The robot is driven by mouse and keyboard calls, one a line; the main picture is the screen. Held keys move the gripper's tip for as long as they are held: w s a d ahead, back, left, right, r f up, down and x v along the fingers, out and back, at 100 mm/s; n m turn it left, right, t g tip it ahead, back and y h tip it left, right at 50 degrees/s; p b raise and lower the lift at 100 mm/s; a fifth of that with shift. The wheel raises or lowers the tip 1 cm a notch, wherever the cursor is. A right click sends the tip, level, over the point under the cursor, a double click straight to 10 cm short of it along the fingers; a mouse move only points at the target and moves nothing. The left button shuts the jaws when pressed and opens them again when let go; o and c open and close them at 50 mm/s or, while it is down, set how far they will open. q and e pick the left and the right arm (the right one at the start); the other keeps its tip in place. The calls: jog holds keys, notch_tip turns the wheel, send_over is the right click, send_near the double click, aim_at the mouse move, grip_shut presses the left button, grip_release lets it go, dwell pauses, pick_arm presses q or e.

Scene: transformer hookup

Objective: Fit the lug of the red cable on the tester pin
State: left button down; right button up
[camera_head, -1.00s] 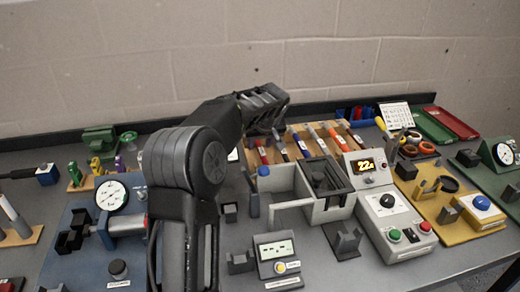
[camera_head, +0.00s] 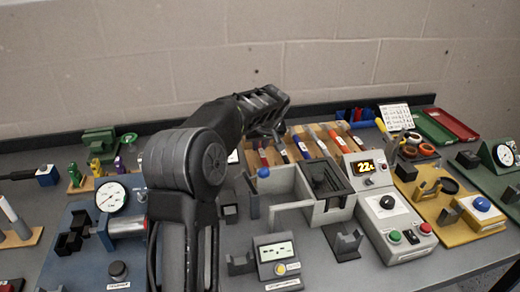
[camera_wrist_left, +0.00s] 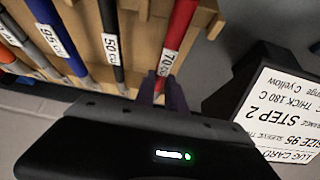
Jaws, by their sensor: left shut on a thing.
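The red cable (camera_wrist_left: 180,30) carries a white label reading 70 in the left wrist view. It lies in a wooden rack. My left gripper (camera_wrist_left: 163,92) is shut on the red cable close to this label. In the head view the red cable (camera_head: 263,157) shows at the rack's left end, and my left gripper (camera_head: 272,134) is there, its fingertips largely hidden by my own wrist. The cable's lug cannot be made out. I cannot pick out the tester pin in either view. My right gripper is not in view.
More cables with coloured ends stand in the rack (camera_wrist_left: 140,50). A step card (camera_wrist_left: 275,110) stands close to the gripper. A grey box with a lit display (camera_head: 368,167), an open grey bin (camera_head: 325,190) and a small meter box (camera_head: 275,250) stand on the crowded bench.

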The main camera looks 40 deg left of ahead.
aim_at(260, 148)
pick_arm(q)
notch_tip(260, 148, up, 10)
dwell(0.6)
jog(key=shift+d, duration=0.1)
dwell(0.4)
